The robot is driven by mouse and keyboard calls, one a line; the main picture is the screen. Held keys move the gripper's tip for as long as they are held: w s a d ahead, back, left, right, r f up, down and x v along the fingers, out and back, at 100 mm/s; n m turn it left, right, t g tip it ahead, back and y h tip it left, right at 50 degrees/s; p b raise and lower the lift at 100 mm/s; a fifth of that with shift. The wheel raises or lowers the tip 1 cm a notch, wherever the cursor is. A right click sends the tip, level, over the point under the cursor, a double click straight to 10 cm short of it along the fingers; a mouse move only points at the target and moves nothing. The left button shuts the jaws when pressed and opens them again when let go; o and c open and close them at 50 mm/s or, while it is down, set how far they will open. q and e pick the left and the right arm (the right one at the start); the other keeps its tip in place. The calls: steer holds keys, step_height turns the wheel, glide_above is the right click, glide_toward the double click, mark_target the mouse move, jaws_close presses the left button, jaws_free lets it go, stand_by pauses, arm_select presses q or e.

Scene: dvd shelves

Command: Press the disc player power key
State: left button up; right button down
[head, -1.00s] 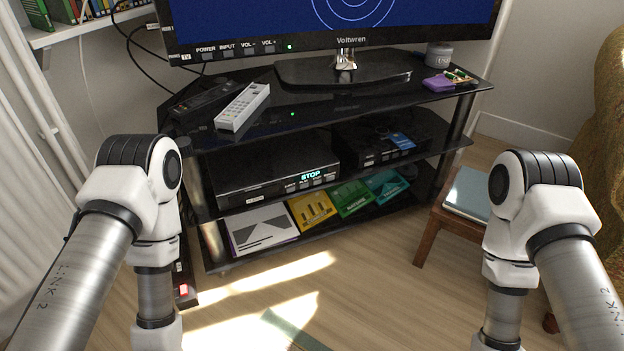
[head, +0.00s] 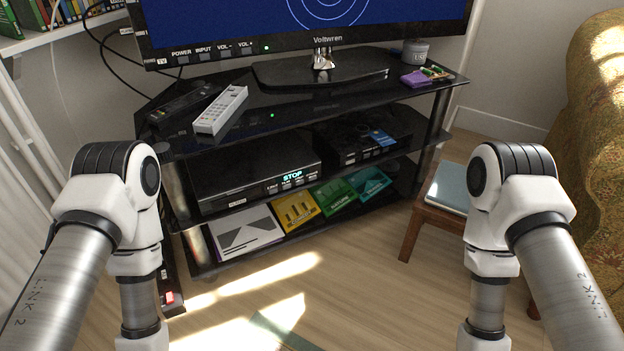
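A black box-shaped player (head: 255,170) sits on the left of the stand's middle shelf. Its front has a lit display reading STOP (head: 292,176) above a row of small keys (head: 292,185). A pale label (head: 237,199) is at its front left, too small to read. I cannot tell which key is power. Both my arms come in at the sides, but neither gripper is in view.
The black stand (head: 285,112) holds a TV (head: 325,55) with its own keys, and two remotes (head: 221,109). Several cases (head: 297,209) lie on its bottom shelf. A red-lit power strip (head: 169,298) is at left, a wooden stool (head: 424,217) at right.

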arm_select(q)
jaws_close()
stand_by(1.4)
